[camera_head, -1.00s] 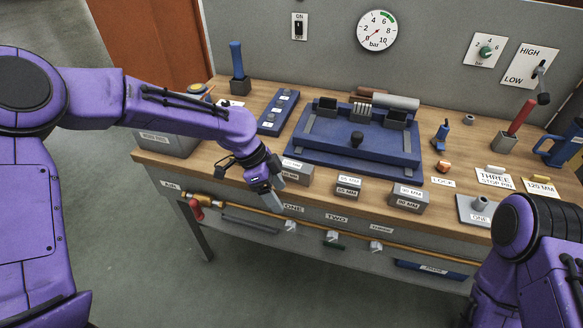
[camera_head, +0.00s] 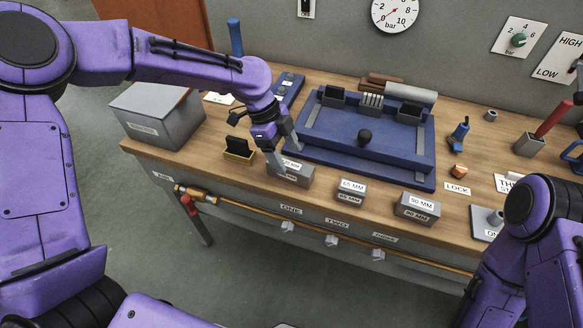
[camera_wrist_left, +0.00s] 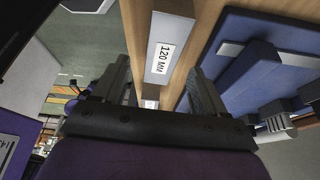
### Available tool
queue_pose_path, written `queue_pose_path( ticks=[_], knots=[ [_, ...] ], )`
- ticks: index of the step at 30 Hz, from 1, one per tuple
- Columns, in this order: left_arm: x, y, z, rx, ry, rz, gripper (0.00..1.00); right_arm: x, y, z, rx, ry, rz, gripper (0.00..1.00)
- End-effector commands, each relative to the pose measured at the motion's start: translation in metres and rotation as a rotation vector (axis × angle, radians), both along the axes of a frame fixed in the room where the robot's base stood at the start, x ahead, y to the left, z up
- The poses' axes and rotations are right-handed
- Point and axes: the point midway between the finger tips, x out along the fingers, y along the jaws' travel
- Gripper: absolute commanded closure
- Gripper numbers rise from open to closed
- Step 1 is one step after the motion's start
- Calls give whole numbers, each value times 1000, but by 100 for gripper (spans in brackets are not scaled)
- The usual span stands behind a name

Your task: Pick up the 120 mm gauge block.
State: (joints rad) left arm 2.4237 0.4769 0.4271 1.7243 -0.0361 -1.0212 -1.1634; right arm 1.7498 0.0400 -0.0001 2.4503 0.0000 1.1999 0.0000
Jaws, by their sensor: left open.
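The 120 mm gauge block (camera_head: 293,174) is a grey block with a white label, lying near the front edge of the wooden bench. In the left wrist view its "120 MM" face (camera_wrist_left: 168,48) shows in the gap between the fingers. My left gripper (camera_head: 286,155) is open at the block's top, fingers pointing down; in the wrist view its two fingers (camera_wrist_left: 162,82) stand apart on either side. I cannot tell whether they touch the block. My right arm shows at the lower right, but its gripper is out of view.
The 65 mm block (camera_head: 350,191) and 90 mm block (camera_head: 417,207) lie to the right. A blue fixture (camera_head: 400,172) stands close behind. A small black-and-yellow holder (camera_head: 239,149) and a grey box (camera_head: 160,115) are to the left. A brass pipe (camera_head: 330,233) runs below the bench edge.

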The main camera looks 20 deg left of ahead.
Motion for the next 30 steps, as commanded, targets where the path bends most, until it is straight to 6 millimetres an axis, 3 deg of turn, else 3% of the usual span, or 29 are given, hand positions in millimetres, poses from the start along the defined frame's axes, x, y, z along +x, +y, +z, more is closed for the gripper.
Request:
queue_pose_path(
  ticks=[6,9,30],
  knots=[
    [-2,-11,-37,2,5,-2,28,0,0,11,0,-1,0,36],
    [-2,-15,-45,1,2,-4,28,0,0,12,0,-1,0,36],
    [-1,-15,-51,1,1,-5,28,0,0,13,0,0,0,36]
  ],
)
